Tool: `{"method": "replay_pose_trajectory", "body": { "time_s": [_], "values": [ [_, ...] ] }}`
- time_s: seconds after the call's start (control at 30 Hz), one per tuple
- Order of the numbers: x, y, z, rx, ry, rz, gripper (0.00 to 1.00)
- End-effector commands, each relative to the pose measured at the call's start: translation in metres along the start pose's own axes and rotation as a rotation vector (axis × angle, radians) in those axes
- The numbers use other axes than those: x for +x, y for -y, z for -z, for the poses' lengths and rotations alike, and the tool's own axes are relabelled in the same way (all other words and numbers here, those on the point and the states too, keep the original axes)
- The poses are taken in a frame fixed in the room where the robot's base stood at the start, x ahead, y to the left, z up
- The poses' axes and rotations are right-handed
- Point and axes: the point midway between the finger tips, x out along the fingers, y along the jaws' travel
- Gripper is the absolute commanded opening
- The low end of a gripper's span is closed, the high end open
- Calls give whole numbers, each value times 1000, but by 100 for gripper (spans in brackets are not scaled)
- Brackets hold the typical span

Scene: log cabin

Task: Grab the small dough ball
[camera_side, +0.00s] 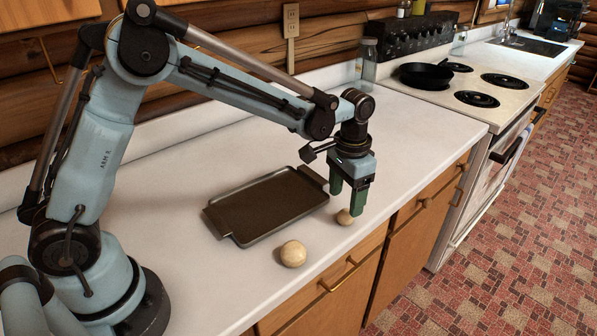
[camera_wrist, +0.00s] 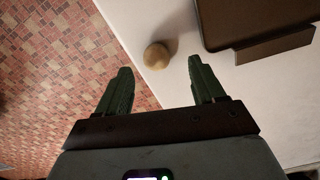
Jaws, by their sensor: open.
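In the wrist view, one ball (camera_wrist: 156,55), apparently the small one, shows just beyond the gap between the open fingertips (camera_wrist: 160,72). Nothing is between the fingers. Whether a finger touches the ball is unclear.
A dark metal tray (camera_side: 236,238) lies behind the balls; its end handle (camera_wrist: 275,52) shows in the wrist view, right of the ball. The counter's front edge is close, with tiled floor (camera_wrist: 60,60) beyond. A stove with a black pan (camera_side: 426,75) stands at the right.

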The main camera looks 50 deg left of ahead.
Motion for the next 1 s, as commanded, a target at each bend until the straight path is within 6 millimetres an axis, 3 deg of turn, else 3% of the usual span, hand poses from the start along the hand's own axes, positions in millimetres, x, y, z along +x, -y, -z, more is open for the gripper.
{"method": "replay_pose_trajectory", "body": {
  "time_s": [0.3,0.6,0.9,1.0],
  "values": [
    [40,-6,-1,0,0,0,68],
    [43,-5,-2,0,0,0,67],
    [43,-5,-2,0,0,0,21],
    [43,-5,-2,0,0,0,10]
  ]
}}
